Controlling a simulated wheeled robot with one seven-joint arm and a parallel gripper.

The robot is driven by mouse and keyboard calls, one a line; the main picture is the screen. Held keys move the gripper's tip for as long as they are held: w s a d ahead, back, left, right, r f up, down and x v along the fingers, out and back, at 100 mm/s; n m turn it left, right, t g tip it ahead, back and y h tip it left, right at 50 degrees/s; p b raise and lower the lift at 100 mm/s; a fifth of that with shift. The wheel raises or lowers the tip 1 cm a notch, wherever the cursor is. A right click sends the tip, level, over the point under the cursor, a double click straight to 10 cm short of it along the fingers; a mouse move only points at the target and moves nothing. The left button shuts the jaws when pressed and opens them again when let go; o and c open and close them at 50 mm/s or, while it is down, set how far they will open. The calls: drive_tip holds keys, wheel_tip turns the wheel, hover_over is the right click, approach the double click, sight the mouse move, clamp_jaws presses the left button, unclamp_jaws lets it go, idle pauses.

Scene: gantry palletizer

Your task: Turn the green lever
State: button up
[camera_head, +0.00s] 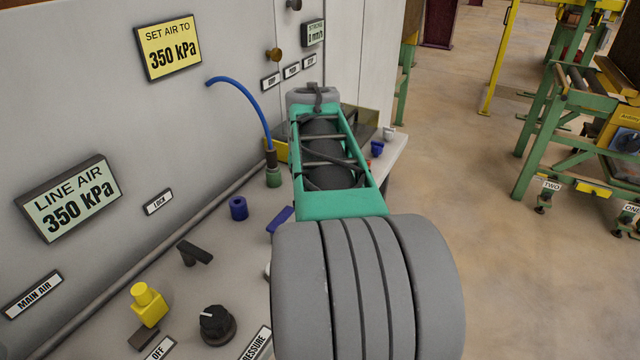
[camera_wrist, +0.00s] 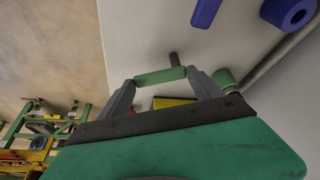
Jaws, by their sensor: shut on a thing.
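The green lever (camera_wrist: 153,77) shows in the wrist view as a short flat green bar. My gripper (camera_wrist: 161,80) has a fingertip at each end of the bar and is shut on it. A dark peg (camera_wrist: 174,58) stands at the bar's far edge. In the head view my green and grey arm reaches over the panel shelf and hides both the lever and the fingers. How far the lever is turned cannot be told.
A blue hose (camera_head: 248,101) runs from the wall to a green fitting (camera_head: 273,177), left of my arm. A blue ring (camera_head: 238,208), a yellow block (camera_head: 148,305) and a black knob (camera_head: 216,325) stand on the shelf. Open floor (camera_head: 465,150) lies to the right.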

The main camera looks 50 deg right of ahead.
drive_tip(key=m+g, duration=0.1)
drive_tip(key=m, duration=0.1)
drive_tip(key=a+m+p, duration=0.1)
drive_tip(key=m, duration=0.1)
drive_tip(key=shift+a+r+m+g+h, duration=0.15)
drive_tip(key=shift+m+g+h, duration=0.25)
idle(0.4)
drive_tip(key=o, duration=2.1)
drive_tip(key=p+v, duration=0.2)
drive_tip(key=v, duration=0.5)
drive_tip(key=shift+s+a+r, duration=0.1)
drive_tip(key=shift+a+r, duration=0.1)
drive_tip(key=shift+r, duration=0.05)
